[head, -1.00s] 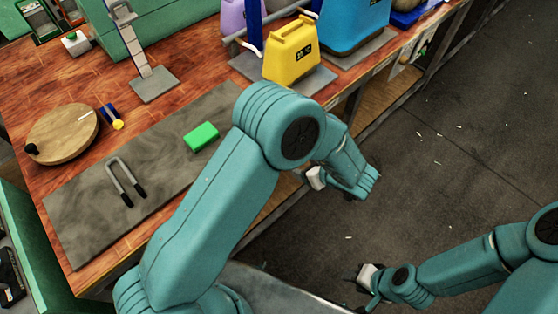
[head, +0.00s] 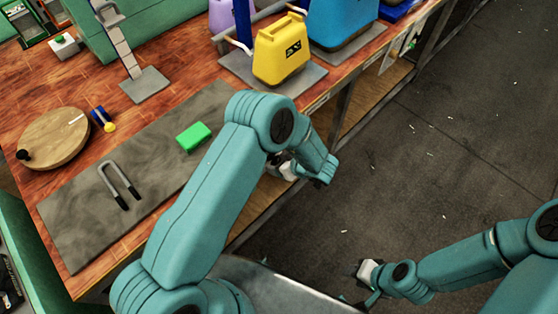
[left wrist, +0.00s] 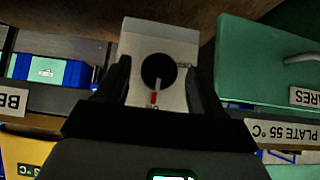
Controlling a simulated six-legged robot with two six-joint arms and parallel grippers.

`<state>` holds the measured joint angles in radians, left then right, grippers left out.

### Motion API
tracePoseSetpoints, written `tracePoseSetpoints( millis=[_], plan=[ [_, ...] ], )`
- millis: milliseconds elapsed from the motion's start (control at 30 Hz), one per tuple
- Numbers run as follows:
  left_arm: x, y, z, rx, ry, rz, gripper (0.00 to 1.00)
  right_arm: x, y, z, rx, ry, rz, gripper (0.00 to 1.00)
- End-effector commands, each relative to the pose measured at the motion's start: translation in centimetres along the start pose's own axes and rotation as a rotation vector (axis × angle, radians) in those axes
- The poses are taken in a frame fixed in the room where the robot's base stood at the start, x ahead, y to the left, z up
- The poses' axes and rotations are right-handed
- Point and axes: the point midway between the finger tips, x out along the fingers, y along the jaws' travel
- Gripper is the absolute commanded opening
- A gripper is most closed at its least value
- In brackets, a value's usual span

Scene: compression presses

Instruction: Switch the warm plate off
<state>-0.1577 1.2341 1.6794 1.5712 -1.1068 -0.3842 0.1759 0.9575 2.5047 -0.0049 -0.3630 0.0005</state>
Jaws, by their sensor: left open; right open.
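In the left wrist view a pale box with a round black knob (left wrist: 159,70) faces me; the knob has a red mark at its lower side. A tag reading "PLATE 55 °C" (left wrist: 281,131) is at the right. In the head view my left gripper (head: 280,166) is at the table's front edge, partly hidden by its arm. My right gripper (head: 365,273) is open and empty over the floor.
On the table (head: 150,120) are a grey mat (head: 75,215), a green block (head: 194,136), a U-shaped tool (head: 118,185), a round wooden board (head: 55,138) and a yellow jug (head: 282,52). A green drawer (left wrist: 265,65) is right of the knob box.

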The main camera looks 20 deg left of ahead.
Motion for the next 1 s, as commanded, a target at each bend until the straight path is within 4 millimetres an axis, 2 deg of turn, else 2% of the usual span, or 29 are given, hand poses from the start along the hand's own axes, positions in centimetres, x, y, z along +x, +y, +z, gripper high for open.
tracePoseSetpoints(
  millis=[100,367,400,567,1000],
  plan=[
    [0.8,0.1,0.0,0.0,0.0,0.0,0.68,-0.1,0.0,0.0,0.0,0.0,0.0,0.43],
    [1.0,0.1,0.0,0.001,0.0,0.002,0.68,0.0,0.0,0.0,0.0,0.0,0.0,0.43],
    [1.0,0.1,0.0,0.001,0.0,0.002,0.65,0.0,0.0,0.0,0.0,0.0,0.0,0.43],
    [0.9,0.1,0.0,0.001,0.0,0.002,0.14,0.0,0.0,0.0,0.0,0.0,0.0,0.43],
    [1.1,0.0,0.2,-0.065,-0.001,0.069,0.14,1.0,0.3,0.0,0.0,0.0,0.0,0.43]
  ],
)
